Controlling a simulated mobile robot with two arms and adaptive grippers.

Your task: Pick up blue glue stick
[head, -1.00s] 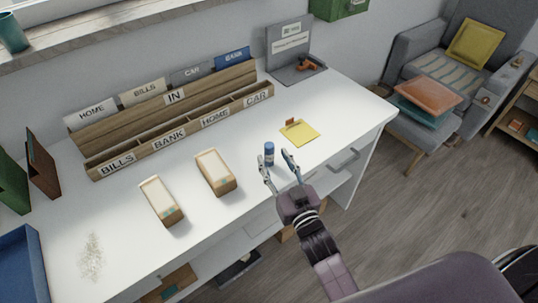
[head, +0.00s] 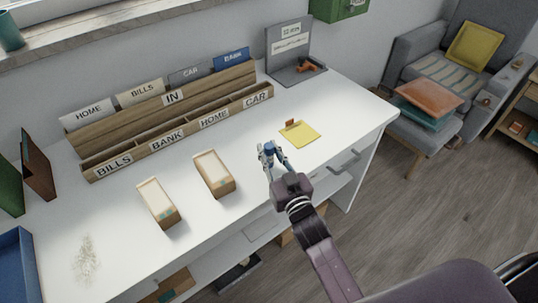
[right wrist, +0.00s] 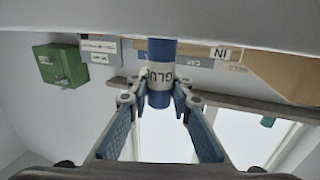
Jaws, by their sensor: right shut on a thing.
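The blue glue stick (head: 268,151) stands upright on the white desk (head: 320,105), to the right of two small wooden boxes. In the right wrist view the glue stick (right wrist: 160,72) shows a blue body with a white band reading "GLUE". My right gripper (head: 272,154) is shut on it, with one finger on each side, as the right wrist view (right wrist: 160,95) also shows. The fingers partly hide the stick in the head view. My left gripper is not in view.
Two wooden boxes (head: 158,203) (head: 214,173) lie left of the gripper. A yellow note pad (head: 300,133) is close by on the right. A wooden letter sorter (head: 180,133) stands at the back. A blue tray (head: 18,270) is at the far left.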

